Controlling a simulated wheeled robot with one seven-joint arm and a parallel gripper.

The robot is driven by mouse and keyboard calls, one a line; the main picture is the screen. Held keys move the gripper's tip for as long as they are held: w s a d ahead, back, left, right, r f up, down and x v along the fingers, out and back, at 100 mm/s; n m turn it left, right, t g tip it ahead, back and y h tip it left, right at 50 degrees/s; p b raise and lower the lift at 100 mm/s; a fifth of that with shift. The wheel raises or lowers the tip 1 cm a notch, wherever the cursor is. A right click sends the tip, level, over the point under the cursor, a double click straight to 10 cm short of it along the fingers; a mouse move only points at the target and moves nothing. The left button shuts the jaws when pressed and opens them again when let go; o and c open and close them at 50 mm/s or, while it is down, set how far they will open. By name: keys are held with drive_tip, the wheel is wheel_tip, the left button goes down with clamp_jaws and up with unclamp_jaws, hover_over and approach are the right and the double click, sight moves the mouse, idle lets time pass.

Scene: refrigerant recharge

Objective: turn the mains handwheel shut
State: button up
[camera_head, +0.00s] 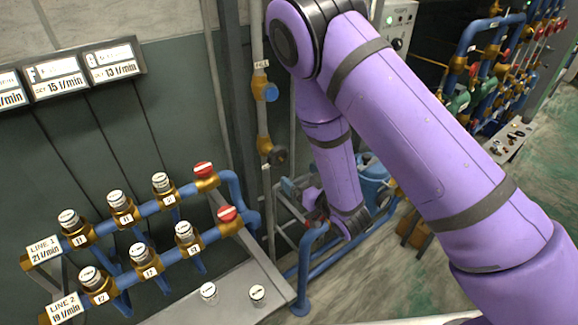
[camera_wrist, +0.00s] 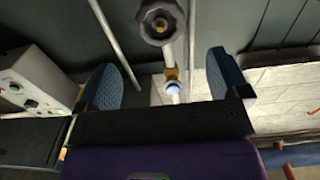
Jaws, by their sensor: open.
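A dark grey handwheel (camera_head: 279,155) sits on a brass valve (camera_head: 264,145) low on a pale vertical pipe, left of my arm in the head view. I take it as the mains handwheel; its label is too small to read. A round grey handwheel on a pale pipe also shows at the top of the wrist view (camera_wrist: 161,22). My gripper (camera_wrist: 162,62) is open and empty, its two blue-grey fingers spread wide. The handwheel appears beyond the fingertips, between them in the picture and apart from them. In the head view I cannot make out the fingers.
A blue-capped brass fitting (camera_head: 268,90) is on the same pipe above the handwheel. Two blue manifold lines with red knobs (camera_head: 204,170) and several white-capped valves stand at left. A grey ledge (camera_head: 235,290) lies below. A control box (camera_wrist: 32,85) is at left in the wrist view.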

sight(280, 159)
drive_tip(key=x, duration=0.8)
drive_tip(key=shift+a, duration=0.15)
drive_tip(key=c, duration=0.9)
drive_tip(key=m, duration=0.3)
drive_tip(key=shift+m, duration=0.9)
drive_tip(key=shift+m, duration=2.3)
